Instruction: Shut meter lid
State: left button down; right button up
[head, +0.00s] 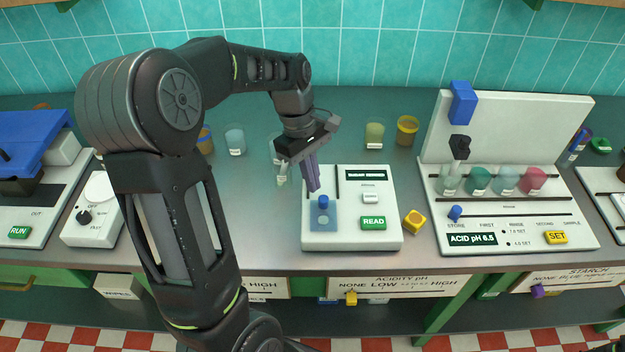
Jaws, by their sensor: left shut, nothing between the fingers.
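The white meter (386,239) stands on the counter with a dark display and a green READ button (373,223). At its left front is a translucent blue panel with a blue knob (323,202), which looks like the lid. A pale round spot shows at the panel. I cannot tell how far the lid is along the dark slots beside it. My left gripper (314,188) is shut and empty, its purple fingers pointing down just above and behind the knob. I cannot tell whether they touch the meter.
Farther right is a white station (432,190) with several cups and a raised back panel. Cups (234,139) stand behind. A white dial box (93,228) is at left. The counter left of the meter has free room.

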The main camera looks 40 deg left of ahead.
pick_arm(q)
jog(key=p+v, duration=0.4)
jog(key=v, duration=0.3)
jog(key=shift+a, duration=0.3)
